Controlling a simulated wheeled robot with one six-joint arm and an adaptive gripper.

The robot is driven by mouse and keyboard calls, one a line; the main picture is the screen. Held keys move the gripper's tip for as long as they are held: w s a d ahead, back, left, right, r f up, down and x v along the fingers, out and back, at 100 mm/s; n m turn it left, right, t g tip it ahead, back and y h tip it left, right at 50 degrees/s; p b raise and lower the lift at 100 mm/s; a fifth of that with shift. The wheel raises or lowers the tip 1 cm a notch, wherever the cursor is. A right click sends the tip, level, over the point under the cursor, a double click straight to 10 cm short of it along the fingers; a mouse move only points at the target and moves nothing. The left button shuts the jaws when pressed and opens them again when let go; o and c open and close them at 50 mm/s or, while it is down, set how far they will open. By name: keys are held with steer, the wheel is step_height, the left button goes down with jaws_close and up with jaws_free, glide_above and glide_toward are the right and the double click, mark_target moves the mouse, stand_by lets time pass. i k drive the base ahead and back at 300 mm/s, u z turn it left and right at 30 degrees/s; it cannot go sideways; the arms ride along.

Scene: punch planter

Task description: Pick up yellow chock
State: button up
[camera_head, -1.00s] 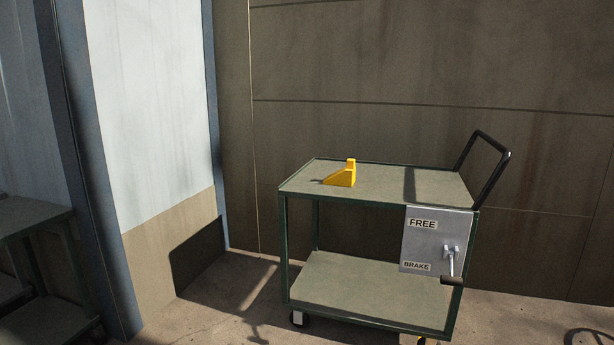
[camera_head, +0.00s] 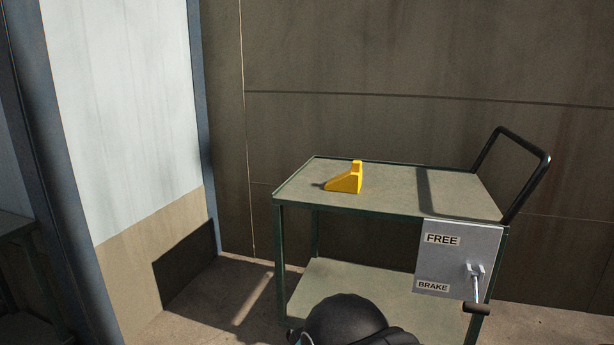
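The yellow chock (camera_head: 346,180) is a wedge with a small raised block at its tall right end. It rests on the top shelf of the green-framed cart (camera_head: 400,187), left of the middle, with its slope facing left. A dark rounded part of my arm shows at the bottom centre, in front of the cart's lower shelf. The fingers of my gripper are not visible. Nothing touches the chock.
A grey panel (camera_head: 455,257) marked FREE and BRAKE, with a lever (camera_head: 476,286), is on the cart's front right. A black handle (camera_head: 545,170) rises at the right end. A wall stands behind. The top shelf around the chock is clear.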

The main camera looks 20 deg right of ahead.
mark_target(350, 182)
steer(key=z, duration=0.05)
steer(key=i, duration=0.9)
steer(key=z, duration=0.8)
steer(key=i, duration=0.7)
steer(key=z, duration=0.55)
